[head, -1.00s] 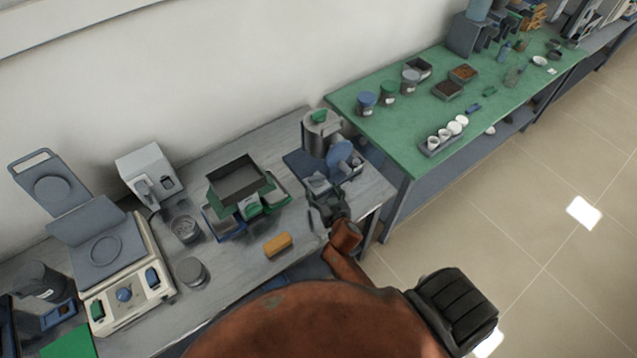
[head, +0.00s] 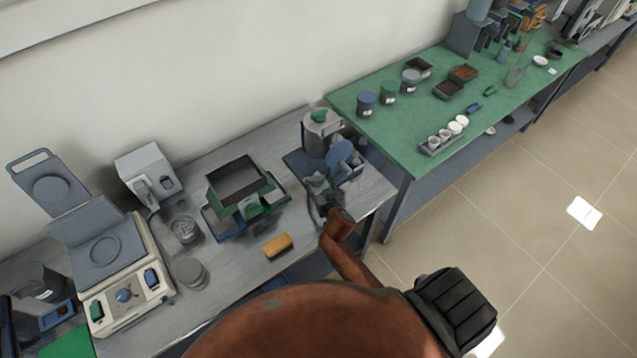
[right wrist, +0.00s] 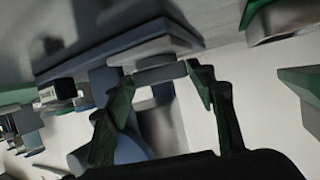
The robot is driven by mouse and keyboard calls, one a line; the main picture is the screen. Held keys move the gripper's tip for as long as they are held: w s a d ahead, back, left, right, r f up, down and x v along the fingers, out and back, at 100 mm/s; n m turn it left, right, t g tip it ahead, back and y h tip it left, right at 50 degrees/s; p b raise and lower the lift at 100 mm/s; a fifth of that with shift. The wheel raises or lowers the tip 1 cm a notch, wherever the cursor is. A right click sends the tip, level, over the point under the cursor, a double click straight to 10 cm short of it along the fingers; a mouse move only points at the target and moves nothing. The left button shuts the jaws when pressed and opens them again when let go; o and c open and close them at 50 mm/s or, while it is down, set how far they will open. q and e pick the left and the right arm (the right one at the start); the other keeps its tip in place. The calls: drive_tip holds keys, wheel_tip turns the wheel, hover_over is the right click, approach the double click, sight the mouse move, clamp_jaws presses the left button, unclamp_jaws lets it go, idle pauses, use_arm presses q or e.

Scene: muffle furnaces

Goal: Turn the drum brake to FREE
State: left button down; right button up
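A grey drum machine (head: 322,132) with a green cap stands on a blue base at the right end of the grey bench. A round blue disc (head: 340,154) is in front of it. I cannot make out which part is the brake or read its setting. My right gripper (head: 318,186) is at the front of this machine, close to the blue base. In the right wrist view, its two green-edged fingers (right wrist: 160,88) are spread apart, with a grey block and rounded part (right wrist: 155,68) just beyond and between the tips. Contact is unclear. My left gripper is not in view.
A dark tray on a green stand (head: 238,185), a yellow block (head: 278,245) and a grey round tin (head: 191,273) are on the bench left of the gripper. A balance-like device (head: 125,290) is further left. A green table (head: 400,140) adjoins at the right.

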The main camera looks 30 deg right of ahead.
drive_tip(key=c, duration=0.6)
drive_tip(key=y+p, duration=0.1)
drive_tip(key=n+p, duration=0.1)
drive_tip(key=p, duration=0.1)
drive_tip(key=n+y+p, duration=0.1)
drive_tip(key=shift+d+r+y, duration=0.3)
drive_tip(key=shift+r, duration=0.05)
drive_tip(key=shift+c, duration=0.2)
drive_tip(key=shift+d+f+n+y+p, duration=0.1)
drive_tip(key=shift+f+n+y+p, duration=0.25)
drive_tip(key=shift+n+y+p, duration=0.7)
drive_tip(key=shift+t, duration=0.3)
drive_tip(key=o, duration=1.2)
drive_tip(key=shift+c, duration=0.2)
drive_tip(key=shift+s, duration=0.15)
drive_tip(key=shift+v, duration=3.95)
